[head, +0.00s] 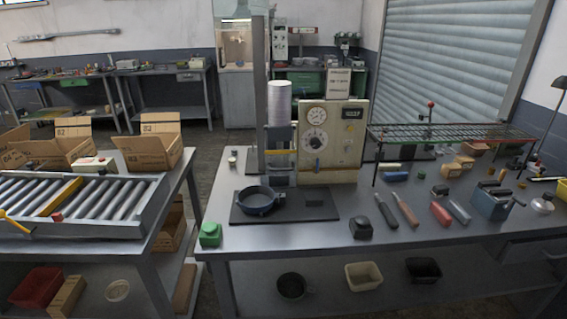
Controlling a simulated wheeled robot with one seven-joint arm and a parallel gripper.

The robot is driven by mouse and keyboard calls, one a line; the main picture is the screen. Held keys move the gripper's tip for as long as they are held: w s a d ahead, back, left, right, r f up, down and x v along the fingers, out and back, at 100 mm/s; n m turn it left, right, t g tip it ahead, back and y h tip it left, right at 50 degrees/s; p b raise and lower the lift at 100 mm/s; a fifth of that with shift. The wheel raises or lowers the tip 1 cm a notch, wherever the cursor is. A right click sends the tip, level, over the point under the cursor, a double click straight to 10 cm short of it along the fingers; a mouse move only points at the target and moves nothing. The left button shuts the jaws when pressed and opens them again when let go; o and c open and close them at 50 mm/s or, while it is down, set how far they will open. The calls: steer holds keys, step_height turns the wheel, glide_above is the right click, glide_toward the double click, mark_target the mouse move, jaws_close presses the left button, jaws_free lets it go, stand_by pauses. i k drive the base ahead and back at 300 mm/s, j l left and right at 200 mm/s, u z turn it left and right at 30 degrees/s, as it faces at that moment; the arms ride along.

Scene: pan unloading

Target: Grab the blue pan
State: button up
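The blue pan (258,201) is a round, dark blue dish with a short side handle or lug. It sits upright on a dark flat base plate (318,208) at the foot of a press-like machine on the grey workbench. Its inside looks empty from here. My gripper is not in the head view, so its state and place do not show.
The beige machine (331,140) with dials stands just behind the pan. A green block (210,234) lies at the bench's front left, and a black object (361,228) right of the plate. A roller conveyor (100,198) stands left. Tools lie at right.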

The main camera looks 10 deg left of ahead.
mark_target(254, 200)
steer(key=i+j, duration=0.15)
steer(key=j, duration=0.25)
steer(key=i+j, duration=0.1)
steer(key=j, duration=0.3)
steer(key=i+j+u, duration=0.1)
steer(key=j, duration=0.3)
steer(key=i+j, duration=0.2)
steer(key=j, duration=0.2)
steer(key=i+j, duration=0.15)
steer(key=j, duration=0.25)
steer(key=i+j, duration=0.15)
steer(key=j, duration=0.2)
steer(key=u, duration=0.05)
